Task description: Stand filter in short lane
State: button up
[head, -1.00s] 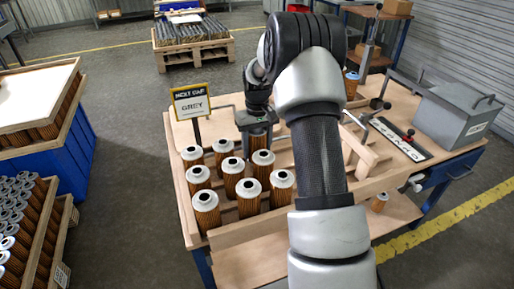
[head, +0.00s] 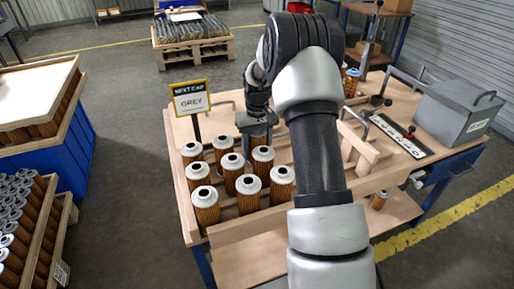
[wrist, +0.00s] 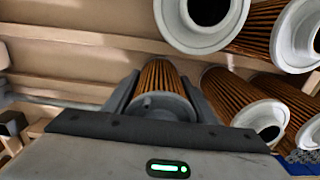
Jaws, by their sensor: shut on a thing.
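My gripper (head: 257,135) points down at the back end of the right-hand row of filters. It is shut on a filter (wrist: 160,78), whose orange pleated side and grey end show between the fingers in the wrist view. In the head view the held filter is mostly hidden, and I cannot tell whether it touches the rack floor. The right-hand row, the shortest, has two standing filters, the nearer one (head: 281,178) and one (head: 263,157) just in front of my gripper. The left row (head: 205,200) and middle row (head: 248,186) hold three upright filters each.
A sign reading "NEXT CAP GREY" (head: 191,98) stands behind the left row. Wooden rails (head: 270,219) bound the rows. A grey box (head: 458,108) sits on the bench's right. Other filters stand behind my arm (head: 350,82) and on a lower shelf (head: 380,199).

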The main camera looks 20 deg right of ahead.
jog(key=shift+f, duration=0.65)
jog(key=o, duration=1.2)
notch_tip(320, 180, up, 18)
jog(key=p, duration=0.3)
jog(key=shift+f, duration=0.25)
